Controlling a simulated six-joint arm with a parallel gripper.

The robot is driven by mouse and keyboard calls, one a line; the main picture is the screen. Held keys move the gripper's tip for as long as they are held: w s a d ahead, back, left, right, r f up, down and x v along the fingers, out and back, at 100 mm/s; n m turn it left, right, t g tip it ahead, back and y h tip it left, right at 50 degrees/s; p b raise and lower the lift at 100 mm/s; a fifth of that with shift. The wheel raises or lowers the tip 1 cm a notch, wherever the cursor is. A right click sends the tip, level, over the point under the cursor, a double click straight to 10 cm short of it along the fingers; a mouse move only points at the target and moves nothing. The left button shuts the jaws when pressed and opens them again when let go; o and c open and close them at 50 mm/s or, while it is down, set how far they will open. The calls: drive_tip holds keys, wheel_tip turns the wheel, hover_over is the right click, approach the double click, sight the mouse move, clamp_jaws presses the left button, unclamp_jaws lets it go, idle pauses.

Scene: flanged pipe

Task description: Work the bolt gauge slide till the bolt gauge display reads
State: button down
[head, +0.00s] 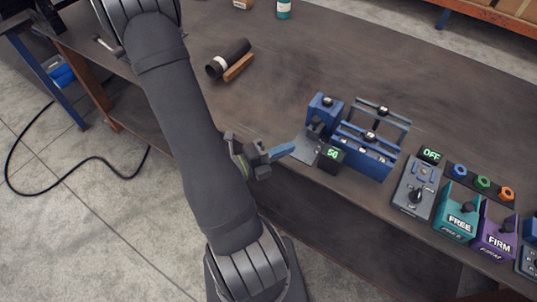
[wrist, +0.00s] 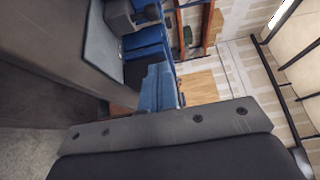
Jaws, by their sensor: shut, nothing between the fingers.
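I take the bolt gauge to be the small unit with a grey plate (head: 305,149), a dark upright block (head: 316,129) and a dark display (head: 332,156) with green characters, which look like 56 but are too small to be sure. No label on it is readable. I cannot tell which part is its slide. My gripper (head: 291,147) has blue fingers, shut and empty, pointing right at the plate's left edge near the table's front edge. I cannot tell whether they touch it. The closed fingers also show in the wrist view (wrist: 158,88), beside a grey plate (wrist: 104,45).
Blue blocks (head: 364,154) and a grey rail frame (head: 384,120) stand right behind the unit. Further right are a grey knob box (head: 415,188) with an OFF display (head: 431,155), a teal FREE box (head: 458,217) and a purple FIRM box (head: 496,232). The table's middle (head: 300,65) is clear.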

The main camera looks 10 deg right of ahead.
drive_tip(key=shift+v, duration=2.3)
drive_tip(key=shift+d, duration=0.15)
drive_tip(key=shift+x, duration=4.75)
drive_tip(key=shift+w+d, duration=0.5)
drive_tip(key=shift+w, duration=0.2)
